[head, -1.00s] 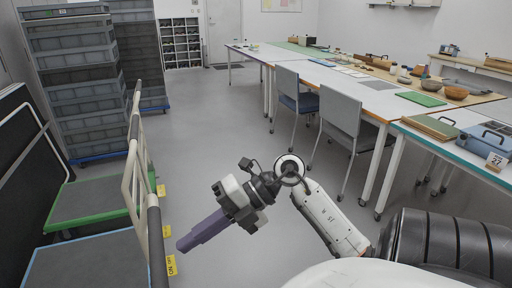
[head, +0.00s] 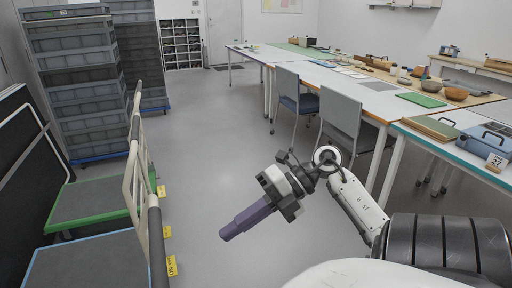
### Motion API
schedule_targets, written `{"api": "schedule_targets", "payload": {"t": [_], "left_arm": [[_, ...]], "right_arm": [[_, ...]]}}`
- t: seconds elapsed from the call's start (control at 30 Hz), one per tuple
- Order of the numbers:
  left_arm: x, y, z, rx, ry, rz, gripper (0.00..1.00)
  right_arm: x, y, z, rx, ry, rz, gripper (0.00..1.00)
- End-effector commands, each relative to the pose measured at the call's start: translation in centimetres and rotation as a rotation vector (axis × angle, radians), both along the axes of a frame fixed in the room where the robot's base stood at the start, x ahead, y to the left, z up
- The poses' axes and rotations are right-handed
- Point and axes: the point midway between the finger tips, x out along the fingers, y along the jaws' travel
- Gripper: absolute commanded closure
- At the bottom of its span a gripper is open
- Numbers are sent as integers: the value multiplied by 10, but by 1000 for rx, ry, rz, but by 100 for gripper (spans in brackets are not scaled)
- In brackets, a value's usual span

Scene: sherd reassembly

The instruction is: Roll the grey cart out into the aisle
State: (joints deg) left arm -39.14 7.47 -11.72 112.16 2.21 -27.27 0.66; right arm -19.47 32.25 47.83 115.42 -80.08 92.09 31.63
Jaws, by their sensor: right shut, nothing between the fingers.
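Two flat carts with grey decks stand at the left: one with a green rim (head: 88,203) and, nearer, one with a blue rim (head: 90,262). I cannot tell which of them is the grey cart. A beige handle frame with a dark grip (head: 156,245) stands at the right end of the near cart, and a similar beige frame (head: 137,150) rises behind it. My right gripper (head: 226,235) has purple fingers, shut and empty. It hangs over the open floor to the right of the handles, apart from them. My left gripper is out of view.
Grey crates (head: 75,75) stand stacked on a blue dolly behind the carts. The aisle floor (head: 200,130) is clear up to the far door. Two chairs (head: 341,112) and long tables (head: 320,78) with pottery line the right side. A black panel (head: 25,180) leans at the far left.

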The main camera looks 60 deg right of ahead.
Motion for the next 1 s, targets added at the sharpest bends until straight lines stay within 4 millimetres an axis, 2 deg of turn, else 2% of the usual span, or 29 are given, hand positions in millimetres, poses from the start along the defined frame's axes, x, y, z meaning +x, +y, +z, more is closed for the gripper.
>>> {"api": "schedule_targets", "payload": {"t": [0.5,1.0], "left_arm": [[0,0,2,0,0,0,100],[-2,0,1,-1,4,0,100]], "right_arm": [[-27,-36,0,-1,1,-1,100],[-29,-38,0,0,0,-1,100]]}}
